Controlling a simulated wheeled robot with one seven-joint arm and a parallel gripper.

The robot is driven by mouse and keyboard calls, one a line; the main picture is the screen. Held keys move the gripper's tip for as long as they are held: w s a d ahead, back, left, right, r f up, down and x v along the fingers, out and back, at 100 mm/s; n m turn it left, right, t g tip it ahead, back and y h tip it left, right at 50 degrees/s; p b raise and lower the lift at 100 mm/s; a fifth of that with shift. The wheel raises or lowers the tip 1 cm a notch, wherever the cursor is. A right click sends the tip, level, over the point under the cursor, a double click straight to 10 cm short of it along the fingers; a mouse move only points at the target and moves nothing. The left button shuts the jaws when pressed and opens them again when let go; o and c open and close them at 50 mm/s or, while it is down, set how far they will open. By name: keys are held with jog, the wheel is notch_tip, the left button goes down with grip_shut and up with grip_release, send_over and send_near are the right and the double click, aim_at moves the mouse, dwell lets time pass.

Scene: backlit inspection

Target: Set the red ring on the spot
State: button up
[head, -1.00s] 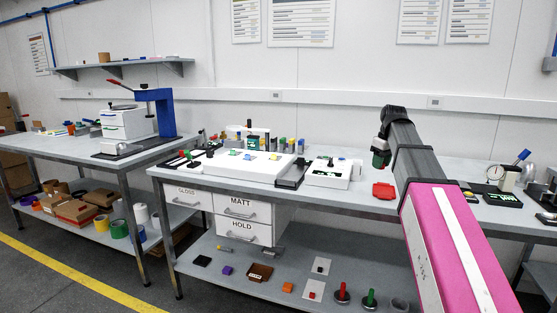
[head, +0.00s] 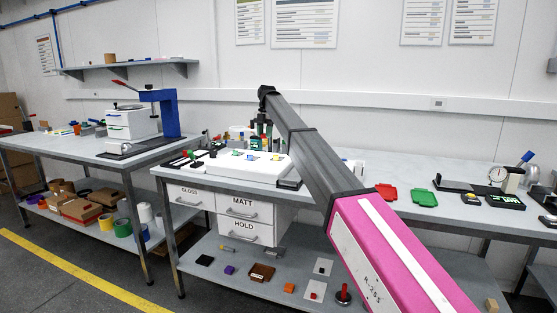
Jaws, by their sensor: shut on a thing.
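My gripper (head: 262,136) hangs from the end of my arm, above the back edge of the white light box on the right-hand bench. The white light box (head: 225,168) carries small green, blue and yellow pieces. I cannot tell which mark is the spot.
Several small bottles and blocks stand behind the light box, close to my gripper. My arm hides the bench middle.

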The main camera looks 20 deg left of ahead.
jog(key=a+n, duration=0.2)
jog(key=a, duration=0.3)
jog(key=w+d+f, duration=0.2)
jog(key=d, duration=0.1)
jog(key=w+d+f, duration=0.2)
jog(key=d, duration=0.1)
jog(key=w+d+f, duration=0.2)
jog(key=d, duration=0.1)
jog(key=shift+w+d+f, duration=0.1)
jog(key=shift+d+f, duration=0.2)
jog(key=shift+f, duration=0.05)
jog(key=shift+d+f, duration=0.1)
jog(key=shift+f, duration=1.9)
jog(key=shift+f, duration=0.1)
jog(key=o, duration=0.9)
jog(key=r, duration=0.4)
jog(key=w+r, duration=0.1)
jog(key=r, duration=0.3)
jog(key=w+r, duration=0.1)
jog(key=r, duration=0.3)
